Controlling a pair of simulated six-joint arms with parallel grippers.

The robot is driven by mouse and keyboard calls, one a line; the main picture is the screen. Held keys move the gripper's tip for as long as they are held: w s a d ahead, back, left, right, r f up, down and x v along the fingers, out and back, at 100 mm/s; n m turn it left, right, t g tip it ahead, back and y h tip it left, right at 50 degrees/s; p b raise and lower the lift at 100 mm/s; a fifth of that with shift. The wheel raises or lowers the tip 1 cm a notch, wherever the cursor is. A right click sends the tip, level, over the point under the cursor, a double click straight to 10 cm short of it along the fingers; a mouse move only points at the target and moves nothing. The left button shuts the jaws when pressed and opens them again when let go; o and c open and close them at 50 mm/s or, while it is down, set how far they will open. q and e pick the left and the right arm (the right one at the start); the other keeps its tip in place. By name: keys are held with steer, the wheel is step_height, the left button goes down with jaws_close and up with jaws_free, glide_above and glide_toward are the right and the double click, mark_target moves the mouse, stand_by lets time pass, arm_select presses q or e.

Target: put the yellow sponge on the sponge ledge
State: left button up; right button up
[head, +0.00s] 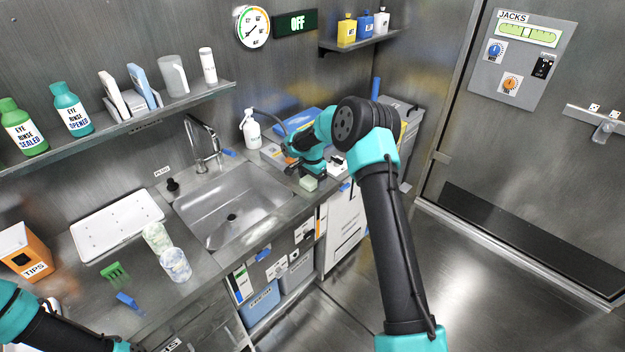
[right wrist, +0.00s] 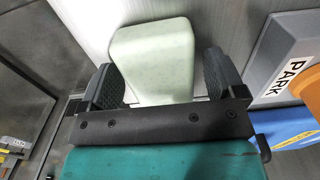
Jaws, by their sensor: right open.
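A pale yellow-green sponge-like block (head: 308,183) sits on the counter's front edge, right of the sink; I see no clearly yellow sponge. My right gripper (head: 312,172) is down at it. In the right wrist view, the block (right wrist: 152,55) lies between the two dark fingers of my right gripper (right wrist: 160,82), which are open, with a small gap on the right side. I cannot pick out a ledge marked for sponges; the wall shelf (head: 150,118) has a label too small to read. My left arm shows at the lower left, its gripper out of frame.
The sink (head: 232,212) with its tap is left of my right gripper. A white spray bottle (head: 250,130) and blue items (head: 300,120) stand behind it.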

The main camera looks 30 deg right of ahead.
step_height(320, 180, up, 12)
steer(key=shift+r, duration=0.15)
stand_by(0.4)
stand_by(0.6)
